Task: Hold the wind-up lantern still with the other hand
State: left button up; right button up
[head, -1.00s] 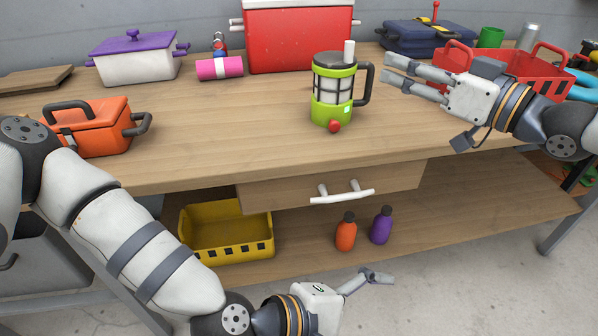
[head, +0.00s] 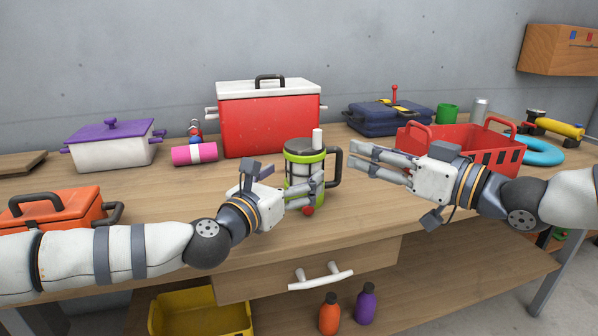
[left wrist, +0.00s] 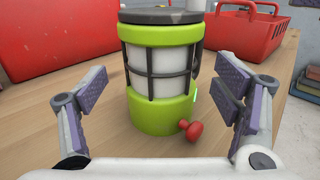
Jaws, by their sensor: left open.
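The wind-up lantern (head: 298,158) stands upright on the workbench, with lime-green bands, a dark cage, a dark handle on its right and a red knob (head: 308,210) low at its front. My left gripper (head: 316,190) is open in front of the lantern and hides part of its lower body. In the left wrist view the lantern (left wrist: 160,70) stands between and beyond the two spread fingers, with a gap on each side. My right gripper (head: 362,161) is open and empty, its fingertips just right of the lantern's handle. Contact there cannot be told.
A red cooler (head: 268,125) stands behind the lantern and a red basket (head: 480,150) to the right. An orange case (head: 50,217) and a pink roll (head: 194,154) lie left. A drawer handle (head: 320,279) juts out below the bench top (head: 160,200).

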aim_at(319, 136)
pick_arm(q)
jog(key=x, duration=0.5)
jog(key=shift+w+d, duration=0.15)
jog(key=shift+w, duration=0.05)
jog(key=c, duration=1.6)
pick_arm(e)
jog(key=shift+o, duration=0.2)
jog(key=s+a+r+m+t+y, duration=0.1)
jog(key=a+r+m+t, duration=0.1)
jog(key=a+m, duration=0.3)
jog(key=r+m, duration=0.1)
jog(key=m, duration=0.1)
jog(key=shift+s+a+m+y, duration=0.15)
jog(key=shift+s+m+y, duration=0.15)
jog(key=shift+s+m, duration=0.1)
jog(key=w+a+m+t+h, duration=0.1)
jog(key=w+m+h, duration=0.2)
jog(key=m, duration=0.8)
jog(key=w+a+f+m+t+h, duration=0.1)
jog(key=w+m+h, duration=0.2)
jog(key=m, duration=0.8)
jog(key=w+a+f+m+t+h, duration=0.1)
jog(key=w+m+h, duration=0.3)
jog(key=m, duration=0.7)
jog(key=shift+a+f+m+h, duration=0.15)
jog(key=shift+a+m+h, duration=0.05)
jog(key=shift+m+h, duration=0.1)
